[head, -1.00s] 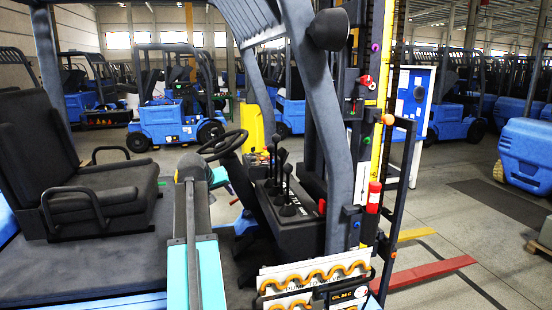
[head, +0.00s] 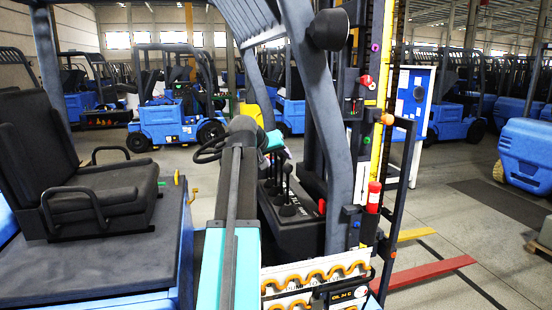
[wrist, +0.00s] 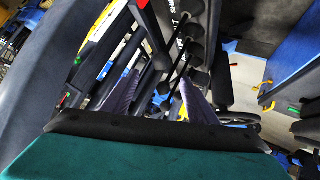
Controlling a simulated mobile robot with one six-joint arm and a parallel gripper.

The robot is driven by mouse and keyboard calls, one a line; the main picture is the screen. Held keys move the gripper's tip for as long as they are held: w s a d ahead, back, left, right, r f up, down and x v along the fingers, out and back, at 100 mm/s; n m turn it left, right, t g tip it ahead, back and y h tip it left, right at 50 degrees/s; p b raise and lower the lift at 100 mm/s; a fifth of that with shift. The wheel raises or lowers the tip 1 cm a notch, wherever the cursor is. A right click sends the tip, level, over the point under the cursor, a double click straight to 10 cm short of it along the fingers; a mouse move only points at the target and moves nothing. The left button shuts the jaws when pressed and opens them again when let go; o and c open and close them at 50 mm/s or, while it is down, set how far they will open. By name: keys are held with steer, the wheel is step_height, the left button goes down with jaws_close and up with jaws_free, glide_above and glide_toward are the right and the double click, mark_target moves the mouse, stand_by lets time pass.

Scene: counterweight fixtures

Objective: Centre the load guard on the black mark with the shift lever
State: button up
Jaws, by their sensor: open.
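Several black levers (head: 287,172) rise from the dark console (head: 300,238) left of the mast. I cannot tell for certain which is the shift lever. My gripper (wrist: 160,80) is open, its two grey fingers spread on either side of lever shafts in the wrist view; contact is unclear. Black lever boots (wrist: 195,54) and part of a SHIFT label show there. In the head view, my arm hides the fingers, close behind the nearest lever. A dark tubular frame, apparently the load guard (head: 408,170), stands right of the mast. A black line (head: 470,283) runs across the floor beside the red fork.
A thick grey pillar (head: 335,150) stands right of the levers. The seat (head: 95,190) is at left. A white rack with orange hoses (head: 318,282) is in front. The red fork (head: 425,273) and yellow fork (head: 416,234) extend right. Other blue trucks stand behind.

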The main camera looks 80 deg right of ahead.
mark_target(286, 166)
steer(key=shift+d+f, duration=0.1)
steer(key=shift+b+x, duration=2.15)
steer(key=shift+x, duration=3.7)
steer(key=shift+c, duration=0.4)
steer(key=c, duration=0.8)
steer(key=shift+s, duration=0.1)
